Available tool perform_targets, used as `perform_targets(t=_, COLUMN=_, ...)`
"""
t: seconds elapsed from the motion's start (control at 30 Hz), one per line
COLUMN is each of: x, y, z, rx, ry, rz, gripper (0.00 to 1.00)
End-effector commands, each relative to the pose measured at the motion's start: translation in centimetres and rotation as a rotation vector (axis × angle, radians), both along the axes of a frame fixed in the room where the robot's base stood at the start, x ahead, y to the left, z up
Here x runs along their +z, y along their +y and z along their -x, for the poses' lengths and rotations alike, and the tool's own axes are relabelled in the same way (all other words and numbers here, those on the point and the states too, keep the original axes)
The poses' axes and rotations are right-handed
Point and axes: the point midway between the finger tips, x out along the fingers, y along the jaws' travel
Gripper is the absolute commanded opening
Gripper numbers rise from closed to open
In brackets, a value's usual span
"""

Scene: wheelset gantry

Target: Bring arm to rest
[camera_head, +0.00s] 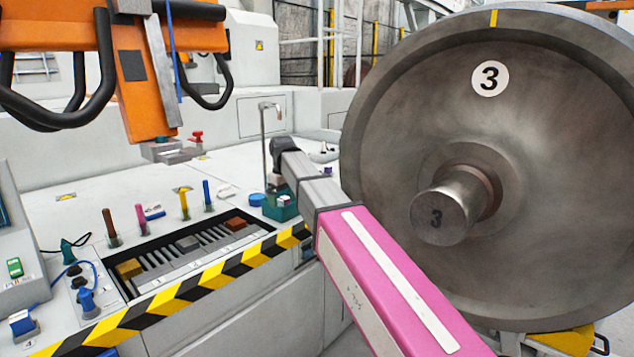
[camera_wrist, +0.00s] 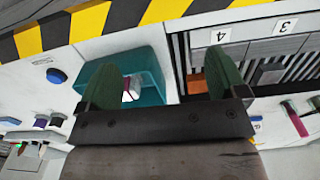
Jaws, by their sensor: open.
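In the wrist view my gripper (camera_wrist: 165,84) is open, its two green fingertips wide apart with nothing held between them. Beyond the fingers is a teal box (camera_wrist: 152,62) with a small red and white item (camera_wrist: 131,88) inside. The teal box also shows in the head view (camera_head: 287,211), partly behind my arm. In the head view my pink and grey arm (camera_head: 385,280) reaches from the lower right over the bench edge to a dark joint. The fingers are not clearly visible there.
A large wheel (camera_head: 520,130) marked 3 stands close to the right of my arm, its axle stub (camera_head: 447,212) jutting out. A slotted tray (camera_head: 160,284) and several coloured upright handles are on the bench. An orange frame (camera_head: 138,90) hangs at upper left. A thin hooked post (camera_head: 264,140) stands near my arm.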

Motion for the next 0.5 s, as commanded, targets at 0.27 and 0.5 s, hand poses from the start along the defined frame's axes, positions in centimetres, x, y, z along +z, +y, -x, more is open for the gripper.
perform_targets(t=0.27, x=-4.1, y=-3.4, z=0.7, rx=-0.075, ry=0.002, rz=0.001, gripper=0.91)
perform_targets(t=0.5, x=-9.6, y=-8.1, z=2.1, rx=-0.182, ry=0.003, rz=0.000, gripper=0.91)
